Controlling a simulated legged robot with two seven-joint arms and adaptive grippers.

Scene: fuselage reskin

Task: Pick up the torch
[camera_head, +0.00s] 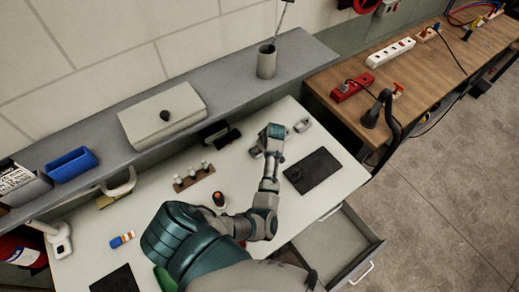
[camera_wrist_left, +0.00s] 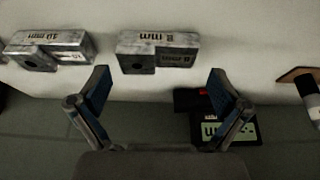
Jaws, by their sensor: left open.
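I cannot identify the torch with certainty. A small dark upright object with an orange top (camera_head: 218,199) stands on the white bench beside my forearm; I cannot tell if it is the torch. My left gripper (camera_head: 272,132) reaches over the bench near the back shelf. In the left wrist view it is open and empty (camera_wrist_left: 158,85). A metal block marked in mm (camera_wrist_left: 158,50) lies ahead between the fingers, and a 10 mm block (camera_wrist_left: 48,48) lies to its left. My right gripper is not in view.
A wooden rack with white-topped pieces (camera_head: 194,178), a black device (camera_head: 220,134) and a dark mat (camera_head: 313,170) lie on the bench. A drawer (camera_head: 340,246) stands open at the front right. The grey shelf (camera_head: 225,88) bounds the back.

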